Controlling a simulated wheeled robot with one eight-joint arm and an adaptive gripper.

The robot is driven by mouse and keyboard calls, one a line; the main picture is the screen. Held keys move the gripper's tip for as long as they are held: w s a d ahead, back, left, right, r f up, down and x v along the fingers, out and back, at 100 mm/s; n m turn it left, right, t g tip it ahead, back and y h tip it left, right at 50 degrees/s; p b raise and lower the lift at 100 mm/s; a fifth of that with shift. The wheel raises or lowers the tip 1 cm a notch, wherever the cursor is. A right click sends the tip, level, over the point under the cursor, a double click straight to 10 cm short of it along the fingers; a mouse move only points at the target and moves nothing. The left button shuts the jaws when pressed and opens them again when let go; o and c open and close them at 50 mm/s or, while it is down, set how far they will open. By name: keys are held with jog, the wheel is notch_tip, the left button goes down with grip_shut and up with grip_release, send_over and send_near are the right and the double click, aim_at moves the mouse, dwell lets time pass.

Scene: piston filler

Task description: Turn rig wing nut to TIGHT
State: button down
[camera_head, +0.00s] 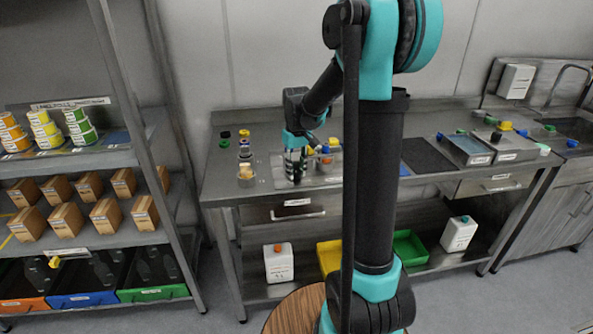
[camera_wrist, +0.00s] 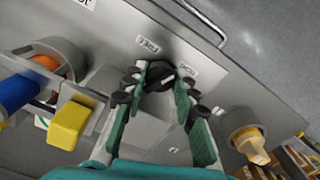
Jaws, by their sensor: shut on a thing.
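The black wing nut (camera_wrist: 158,76) sits on the grey metal rig plate (camera_wrist: 110,30) in the wrist view, between my fingertips. My gripper (camera_wrist: 160,84) is shut on it, with a green-padded finger on either side. One small white label (camera_wrist: 148,43) lies just above the nut and another (camera_wrist: 187,70) to its right; their words are too small to read surely. In the head view my gripper (camera_head: 295,172) points down at the workbench, and the nut is hidden there.
A yellow block (camera_wrist: 70,124) and a blue cylinder (camera_wrist: 16,93) are left of my fingers in the wrist view. A round holder with a tan piece (camera_wrist: 250,145) is on the right. The workbench (camera_head: 235,190) carries several small items; a shelf rack (camera_head: 155,110) stands left.

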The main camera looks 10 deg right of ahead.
aim_at(297, 172)
jog(key=m, duration=0.4)
dwell(0.3)
jog(key=c, duration=1.2)
grip_release()
notch_tip(297, 172, up, 12)
jog(key=s+d+f+t, duration=0.1)
jog(key=s+f, duration=0.5)
jog(key=s, duration=0.1)
jog(key=s+d+f+t, duration=0.1)
jog(key=s+d+f, duration=0.1)
jog(key=s+f, duration=0.4)
jog(key=s+d+f+t, duration=0.1)
jog(key=s+f+t, duration=0.1)
jog(key=s+f, duration=0.4)
jog(key=shift+s+d+f, duration=0.1)
jog(key=shift+s, duration=0.9)
jog(key=shift+s+d+f, duration=0.1)
jog(key=shift+s, duration=0.9)
